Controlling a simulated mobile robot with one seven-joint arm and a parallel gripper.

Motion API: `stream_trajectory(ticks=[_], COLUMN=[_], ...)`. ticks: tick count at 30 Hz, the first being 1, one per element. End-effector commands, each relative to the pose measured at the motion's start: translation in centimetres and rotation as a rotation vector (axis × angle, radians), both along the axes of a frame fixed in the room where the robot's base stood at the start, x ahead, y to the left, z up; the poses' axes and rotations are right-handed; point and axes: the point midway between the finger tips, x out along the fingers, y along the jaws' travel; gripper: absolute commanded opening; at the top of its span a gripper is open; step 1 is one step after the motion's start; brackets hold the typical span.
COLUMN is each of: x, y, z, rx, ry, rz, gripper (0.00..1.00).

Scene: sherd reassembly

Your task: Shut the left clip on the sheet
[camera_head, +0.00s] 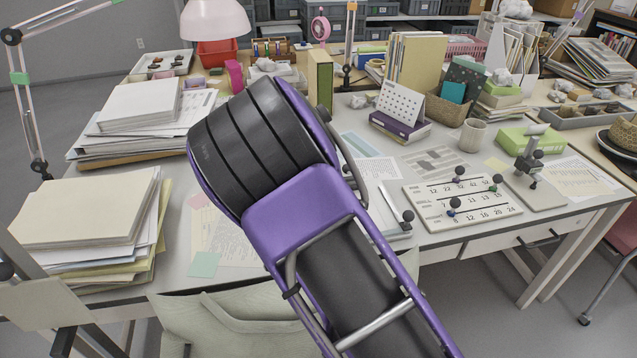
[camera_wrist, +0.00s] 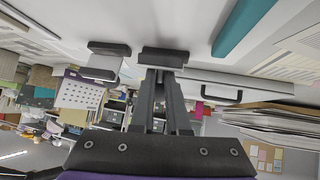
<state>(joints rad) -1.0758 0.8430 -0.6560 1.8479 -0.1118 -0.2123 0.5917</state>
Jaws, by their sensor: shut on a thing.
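My gripper (camera_wrist: 163,62) shows in the wrist view, its two dark fingers close together at a dark block, apparently one clip, which they hold. To its left, apart from the fingers, is a second clip-like piece (camera_wrist: 107,50), dark with a pale part under it. Both are over a pale surface. In the head view my arm covers the gripper and the desk part under it. A white sheet or board (camera_head: 375,205) shows just right of the arm, with a small dark-ended fitting (camera_head: 407,216) at its edge. Whether the held clip is closed cannot be told.
A number board with ball knobs (camera_head: 462,202) lies to the right, beside a small stand (camera_head: 530,160). Paper stacks (camera_head: 85,210) fill the left of the desk. A calendar (camera_head: 400,102) stands behind. A teal strip (camera_wrist: 243,27) lies near the gripper in the wrist view.

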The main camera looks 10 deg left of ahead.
Motion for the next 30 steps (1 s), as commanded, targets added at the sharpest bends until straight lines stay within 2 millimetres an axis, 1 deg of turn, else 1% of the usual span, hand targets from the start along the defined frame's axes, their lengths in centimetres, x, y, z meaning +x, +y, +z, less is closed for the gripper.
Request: stream_trajectory(ticks=[6, 12, 18, 30], x=[-0.37, -0.52, -0.59, -0.54], y=[-0.16, -0.34, -0.35, -0.3], z=[-0.33, -0.59, -0.69, -0.6], rx=[0.067, 0.108, 0.128, 0.135], ry=[-0.141, -0.223, -0.264, -0.277], rz=[0.001, 0.0, 0.001, 0.002], gripper=[0.0, 0.0, 0.0, 0.0])
